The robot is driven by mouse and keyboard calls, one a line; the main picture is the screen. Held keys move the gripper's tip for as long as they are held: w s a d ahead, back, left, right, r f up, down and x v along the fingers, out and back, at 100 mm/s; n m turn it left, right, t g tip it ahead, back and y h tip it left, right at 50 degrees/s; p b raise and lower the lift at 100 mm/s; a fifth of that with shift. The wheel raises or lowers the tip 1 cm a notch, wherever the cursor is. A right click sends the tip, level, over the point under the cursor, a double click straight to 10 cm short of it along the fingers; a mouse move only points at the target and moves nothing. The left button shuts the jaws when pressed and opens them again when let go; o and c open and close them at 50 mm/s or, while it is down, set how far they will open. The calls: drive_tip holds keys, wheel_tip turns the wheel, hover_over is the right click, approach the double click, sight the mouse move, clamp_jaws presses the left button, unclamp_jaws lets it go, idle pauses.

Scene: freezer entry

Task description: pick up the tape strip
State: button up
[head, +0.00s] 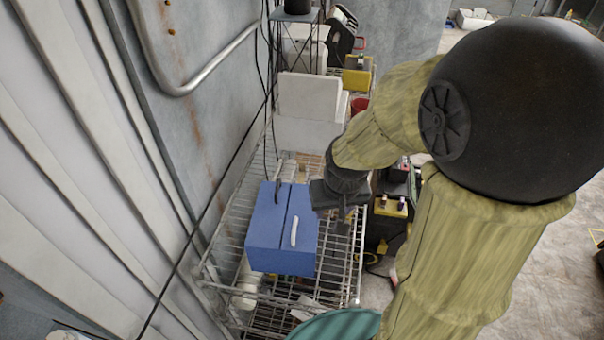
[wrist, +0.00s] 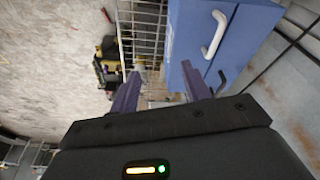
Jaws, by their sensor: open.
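I cannot pick out the tape strip with certainty in either view; it may be hidden or too small to tell. My gripper (head: 342,212) is over the right part of the wire rack, just right of the blue box (head: 268,238). In the wrist view my gripper (wrist: 160,84) has its two purplish fingers spread apart, with nothing held between them. The blue box also shows there (wrist: 235,38), close beyond the right finger. A white handle (head: 294,231) and a dark handle (head: 277,192) stand on the box.
The wire rack (head: 215,273) runs along the grey wall at left. White boxes (head: 306,98) stand behind the blue box. Yellow-and-black items (head: 389,208) sit right of the rack. A dark cable hangs along the wall. Open floor (head: 540,270) lies at right.

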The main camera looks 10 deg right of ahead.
drive_tip(key=w+a+f+m+b, duration=0.1)
drive_tip(key=w+f+b, duration=0.1)
drive_tip(key=w, duration=1.2)
drive_tip(key=w+a+f+m+t+h+b, duration=0.1)
drive_tip(key=w+f+m+b, duration=0.1)
drive_tip(key=w, duration=1.2)
drive_tip(key=shift+w+a+f+b, duration=0.35)
drive_tip(key=shift+w+a+b, duration=0.05)
drive_tip(key=shift+b, duration=0.2)
drive_tip(key=p, duration=0.4)
approach(301, 164)
drive_tip(key=x, duration=0.5)
drive_tip(key=shift+f, duration=0.2)
drive_tip(key=shift+s+t, duration=0.1)
drive_tip(key=shift+t, duration=0.2)
drive_tip(key=shift+r, duration=0.1)
